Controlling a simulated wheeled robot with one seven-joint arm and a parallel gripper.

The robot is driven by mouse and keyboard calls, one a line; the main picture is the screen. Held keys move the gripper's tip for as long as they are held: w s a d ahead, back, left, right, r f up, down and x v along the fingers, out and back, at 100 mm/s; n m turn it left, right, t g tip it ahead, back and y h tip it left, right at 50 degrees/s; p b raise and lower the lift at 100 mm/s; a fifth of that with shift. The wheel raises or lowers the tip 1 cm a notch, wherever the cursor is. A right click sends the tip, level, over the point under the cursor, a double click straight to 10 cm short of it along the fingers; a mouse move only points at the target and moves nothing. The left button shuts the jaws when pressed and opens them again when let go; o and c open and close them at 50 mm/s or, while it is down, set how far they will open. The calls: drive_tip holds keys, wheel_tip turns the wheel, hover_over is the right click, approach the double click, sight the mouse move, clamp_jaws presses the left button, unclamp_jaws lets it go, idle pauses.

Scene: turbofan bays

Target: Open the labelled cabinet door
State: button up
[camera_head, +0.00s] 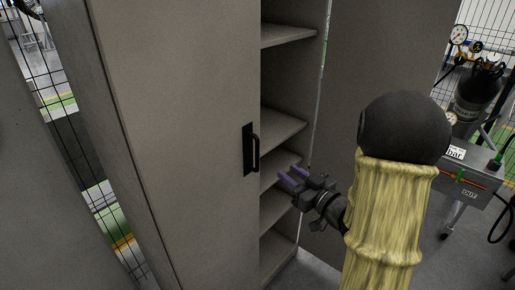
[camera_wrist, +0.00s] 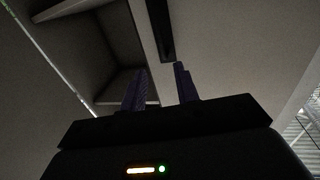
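A grey cabinet stands in front of me. Its left door (camera_head: 190,130) looks closed and carries a dark vertical handle (camera_head: 250,148) near its right edge. The right door (camera_head: 375,50) stands swung open, baring the shelves (camera_head: 285,133). I see no label on either door. My gripper (camera_head: 289,180) is in front of the open right half, just right of and below the handle, apart from it. In the wrist view my gripper (camera_wrist: 160,88) has its two purple fingers spread with nothing between them. The handle (camera_wrist: 164,35) shows beyond the fingertips there.
A wheeled cart (camera_head: 470,180) with gauges and a dark cylinder stands at the right, beyond the open door. Wire mesh fencing (camera_head: 40,60) shows through a gap at the left. Another grey panel (camera_head: 35,200) fills the left edge.

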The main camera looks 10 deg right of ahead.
drive_tip(key=p, duration=0.4)
hover_over(257, 170)
drive_tip(key=shift+w+d, duration=0.1)
drive_tip(key=shift+w, duration=0.3)
drive_tip(key=shift+c, duration=0.2)
clamp_jaws()
